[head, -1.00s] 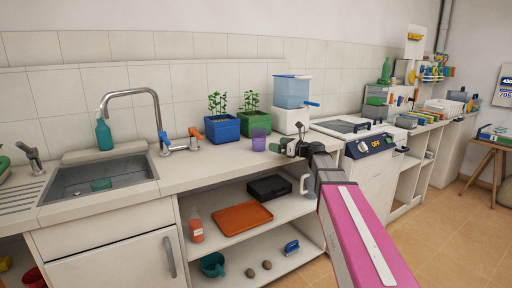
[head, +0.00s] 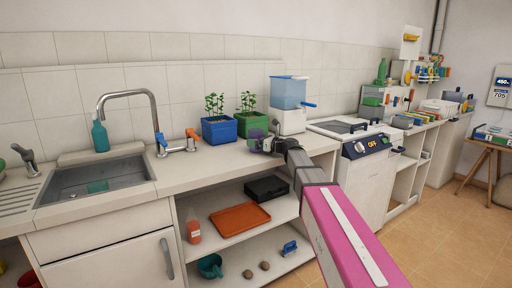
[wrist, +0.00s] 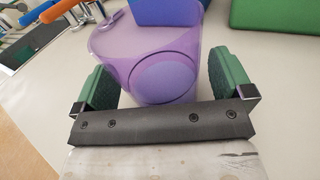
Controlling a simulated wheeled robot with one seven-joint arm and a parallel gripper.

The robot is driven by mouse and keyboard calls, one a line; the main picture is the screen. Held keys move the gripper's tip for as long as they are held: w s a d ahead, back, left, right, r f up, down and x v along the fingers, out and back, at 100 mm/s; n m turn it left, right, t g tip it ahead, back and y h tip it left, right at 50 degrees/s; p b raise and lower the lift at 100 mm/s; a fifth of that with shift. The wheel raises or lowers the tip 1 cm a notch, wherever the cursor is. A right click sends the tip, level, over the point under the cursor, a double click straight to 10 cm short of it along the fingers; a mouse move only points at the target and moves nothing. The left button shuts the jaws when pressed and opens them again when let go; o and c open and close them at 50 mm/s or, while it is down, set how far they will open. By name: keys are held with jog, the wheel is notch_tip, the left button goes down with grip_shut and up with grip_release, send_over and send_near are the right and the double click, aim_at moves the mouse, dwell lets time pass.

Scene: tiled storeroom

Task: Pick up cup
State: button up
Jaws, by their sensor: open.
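A blue planter (head: 219,130) and a green planter (head: 251,124) stand just behind the cup. A white dispenser with a blue tank (head: 289,93) is to the right. Counter in front is clear.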

aim_at(262, 133)
jog(key=shift+a, duration=0.1)
jog(key=c, duration=1.1)
jog(key=shift+r, duration=0.2)
jog(key=shift+w+r, duration=0.1)
jog(key=shift+r, duration=1.85)
jog(key=shift+s+a+r, duration=0.15)
jog(key=shift+a+r, duration=0.95)
jog(key=shift+a, duration=0.8)
jog(key=shift+s+a+r, duration=0.15)
jog(key=shift+a+r, duration=0.95)
jog(key=shift+a, duration=0.8)
jog(key=shift+s+a+r, duration=0.15)
jog(key=shift+a+r, duration=0.95)
jog(key=shift+a, duration=0.8)
jog(key=shift+a, duration=0.15)
